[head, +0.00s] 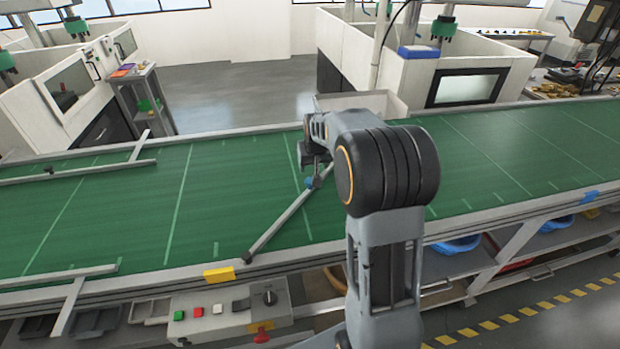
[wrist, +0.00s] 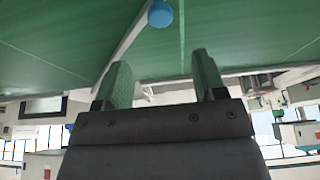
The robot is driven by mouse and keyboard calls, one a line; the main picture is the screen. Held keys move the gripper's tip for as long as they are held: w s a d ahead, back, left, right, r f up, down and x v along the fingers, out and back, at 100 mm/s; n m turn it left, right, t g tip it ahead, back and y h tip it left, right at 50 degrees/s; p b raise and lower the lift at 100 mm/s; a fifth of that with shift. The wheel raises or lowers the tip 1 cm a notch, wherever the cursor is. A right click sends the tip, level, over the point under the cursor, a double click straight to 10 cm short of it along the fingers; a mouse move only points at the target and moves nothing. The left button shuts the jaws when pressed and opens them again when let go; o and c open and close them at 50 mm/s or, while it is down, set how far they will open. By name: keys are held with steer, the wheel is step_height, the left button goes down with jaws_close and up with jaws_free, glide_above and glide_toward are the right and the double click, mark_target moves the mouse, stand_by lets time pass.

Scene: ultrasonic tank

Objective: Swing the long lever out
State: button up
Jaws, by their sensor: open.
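The long lever (head: 278,222) is a thin grey bar lying diagonally across the green conveyor. Its near end meets the front rail, and its far end runs up to my gripper. A blue knob (head: 309,183) sits near the far end. In the wrist view the knob (wrist: 160,13) is at the top middle, beyond the fingertips, and the lever (wrist: 128,42) slants down to the left from it. My gripper (wrist: 160,75) is open and empty, its two green-faced fingers apart. In the head view my gripper (head: 318,168) is partly hidden by my arm, close to the knob.
The green conveyor belt (head: 130,220) is wide and mostly clear. Shorter grey bars stand at the left rails (head: 75,173). A control box with buttons (head: 225,310) hangs at the front, below a yellow block (head: 219,274). A pale bin (head: 365,102) is behind the belt.

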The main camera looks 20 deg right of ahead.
mark_target(310, 180)
steer(key=p+x, duration=0.2)
steer(key=x, duration=0.8)
steer(key=shift+w+f, duration=0.2)
steer(key=shift+f, duration=0.2)
steer(key=c, duration=1.2)
